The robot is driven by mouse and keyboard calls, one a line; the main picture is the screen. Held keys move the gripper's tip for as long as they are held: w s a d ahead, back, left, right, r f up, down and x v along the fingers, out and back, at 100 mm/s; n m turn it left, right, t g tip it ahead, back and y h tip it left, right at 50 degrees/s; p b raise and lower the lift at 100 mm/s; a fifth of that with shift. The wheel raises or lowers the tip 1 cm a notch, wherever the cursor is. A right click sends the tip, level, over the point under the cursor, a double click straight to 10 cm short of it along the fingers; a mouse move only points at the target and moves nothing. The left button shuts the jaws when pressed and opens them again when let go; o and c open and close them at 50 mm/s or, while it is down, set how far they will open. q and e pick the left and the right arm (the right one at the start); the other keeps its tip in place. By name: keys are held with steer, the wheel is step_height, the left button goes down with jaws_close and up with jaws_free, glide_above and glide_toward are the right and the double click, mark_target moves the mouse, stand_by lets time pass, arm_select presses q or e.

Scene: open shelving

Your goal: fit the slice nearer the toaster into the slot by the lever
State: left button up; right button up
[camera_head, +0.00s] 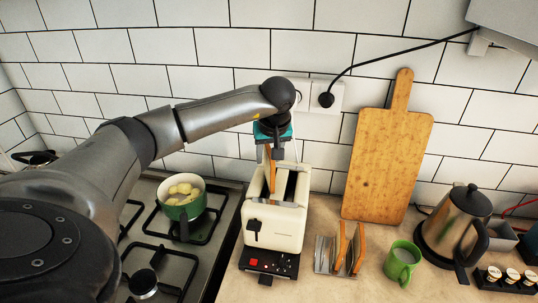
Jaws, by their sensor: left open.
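The cream toaster (285,223) stands on the counter beside the stove, with its black lever (253,229) on the left part of its front. A brown bread slice (271,174) stands upright at the left slot, the one on the lever's side, with its upper part sticking out. The right slot (291,186) looks dark and empty. My left gripper (278,153) is open, right above the toaster at the top of that slice; whether its fingers touch the slice is not clear. The metal rack (323,254) right of the toaster holds more brown slices (358,247). My right gripper is not in view.
A green pot (183,208) sits on the stove to the left. A green mug (402,263), a kettle (456,226) and small jars (512,276) stand to the right. A wooden board (388,165) leans on the tiled wall. A black cable (392,57) runs from the socket.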

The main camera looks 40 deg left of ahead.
arm_select(q)
steer(key=shift+r, duration=0.1)
steer(key=shift+r, duration=0.3)
steer(key=v, duration=1.2)
steer(key=shift+d, duration=0.1)
